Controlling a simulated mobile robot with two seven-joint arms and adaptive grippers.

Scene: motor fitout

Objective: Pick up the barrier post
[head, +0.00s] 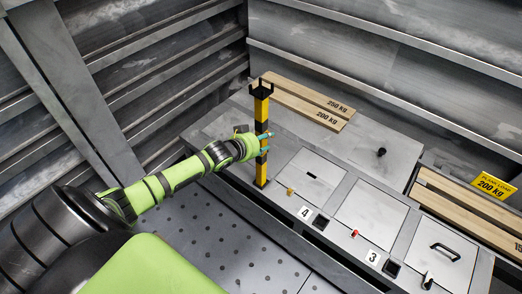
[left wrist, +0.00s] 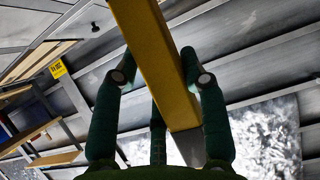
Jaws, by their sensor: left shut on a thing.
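The barrier post (head: 262,108) is a tall, square post with yellow and black bands and a black forked top. In the head view it stands upright at the left end of the grey bench, near its front edge. My left gripper (head: 264,142) is at about the middle of the post, shut on it. In the left wrist view a yellow face of the post (left wrist: 155,55) runs between the dark green fingers of the gripper (left wrist: 160,80). Whether the post's foot touches the surface below is hard to tell. My right gripper is not in view.
The grey bench (head: 225,130) has several lidded compartments with number plates 4 and 3. Wooden planks marked 250 kg and 200 kg (head: 308,101) lie behind the post. A small black knob (head: 381,152) stands on the bench. A yellow sign (head: 492,187) is at right. Ribbed metal walls close off the back and left.

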